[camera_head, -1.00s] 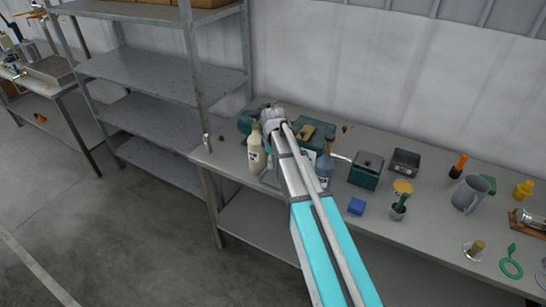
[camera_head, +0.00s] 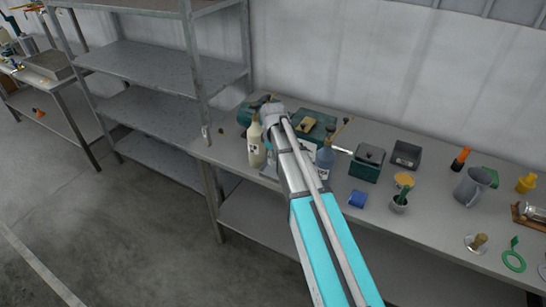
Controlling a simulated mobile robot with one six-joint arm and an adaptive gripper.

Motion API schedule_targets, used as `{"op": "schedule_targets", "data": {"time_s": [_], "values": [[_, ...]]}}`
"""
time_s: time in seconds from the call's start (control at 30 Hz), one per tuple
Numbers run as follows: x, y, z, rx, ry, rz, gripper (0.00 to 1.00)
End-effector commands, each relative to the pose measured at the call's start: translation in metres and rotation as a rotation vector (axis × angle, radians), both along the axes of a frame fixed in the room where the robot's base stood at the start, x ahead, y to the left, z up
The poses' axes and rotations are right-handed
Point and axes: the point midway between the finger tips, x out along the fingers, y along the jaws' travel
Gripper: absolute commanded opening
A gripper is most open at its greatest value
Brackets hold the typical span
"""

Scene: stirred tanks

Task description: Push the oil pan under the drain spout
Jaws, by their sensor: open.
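My arm reaches up from the bottom over the bench, cyan near me and grey toward its far end. My gripper cannot be made out at that end. A shallow grey metal tray (camera_head: 50,66) sits on a separate table at the far left and may be the oil pan. A small dark square tray (camera_head: 407,155) stands at the back of the bench. I cannot tell for sure which is the pan. No drain spout can be clearly picked out; small coloured fittings near the left tray are too small to tell.
The concrete floor (camera_head: 120,235) in front is clear.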

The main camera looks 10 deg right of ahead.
Motion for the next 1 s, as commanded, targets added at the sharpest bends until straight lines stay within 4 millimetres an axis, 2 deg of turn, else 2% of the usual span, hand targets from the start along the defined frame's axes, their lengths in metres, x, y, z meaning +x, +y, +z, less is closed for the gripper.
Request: {"op": "schedule_targets", "data": {"time_s": [0.1, 1.0], "values": [[0.0, 0.0, -0.014, 0.0, 0.0, 0.0, 0.44], [0.0, 0.0, -0.083, 0.0, 0.0, 0.0, 0.44]]}}
